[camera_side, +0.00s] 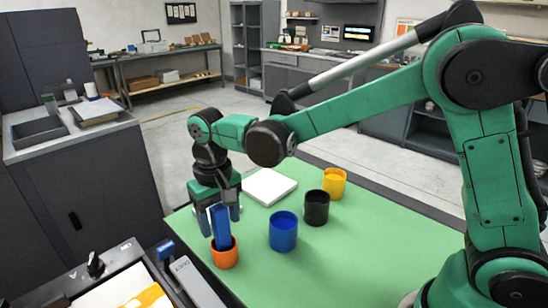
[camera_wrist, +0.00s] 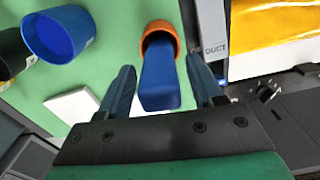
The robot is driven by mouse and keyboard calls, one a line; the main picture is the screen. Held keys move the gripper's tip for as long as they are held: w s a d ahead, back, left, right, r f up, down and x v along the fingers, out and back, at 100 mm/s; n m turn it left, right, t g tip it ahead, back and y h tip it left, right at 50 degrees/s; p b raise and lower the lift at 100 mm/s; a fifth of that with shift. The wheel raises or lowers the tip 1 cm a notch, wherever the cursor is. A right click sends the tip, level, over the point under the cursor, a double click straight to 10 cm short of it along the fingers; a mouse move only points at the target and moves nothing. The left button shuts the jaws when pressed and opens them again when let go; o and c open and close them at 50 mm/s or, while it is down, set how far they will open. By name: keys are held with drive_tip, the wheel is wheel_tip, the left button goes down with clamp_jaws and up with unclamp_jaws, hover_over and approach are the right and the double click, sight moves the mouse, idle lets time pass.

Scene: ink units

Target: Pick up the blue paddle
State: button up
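The blue paddle (camera_side: 221,227) stands in the orange cup (camera_side: 225,257) near the front edge of the green table, its upper part rising above the rim. In the wrist view the paddle (camera_wrist: 160,82) points toward me, with the orange cup (camera_wrist: 155,27) beyond it. My gripper (camera_side: 220,220) is over the cup, pointing down. In the wrist view my gripper (camera_wrist: 161,68) is open, with one finger on each side of the paddle. Narrow gaps show between the fingers and the paddle. The paddle's lower end is hidden in the cup.
A blue cup (camera_side: 283,233), a black cup (camera_side: 316,209) and a yellow cup (camera_side: 334,184) stand to the right on the green table (camera_side: 350,255). A white block (camera_side: 270,186) lies behind. Equipment with a yellow item (camera_side: 150,297) sits close to the orange cup.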

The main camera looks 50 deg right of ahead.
clamp_jaws()
wheel_tip(320, 180, up, 20)
idle(0.7)
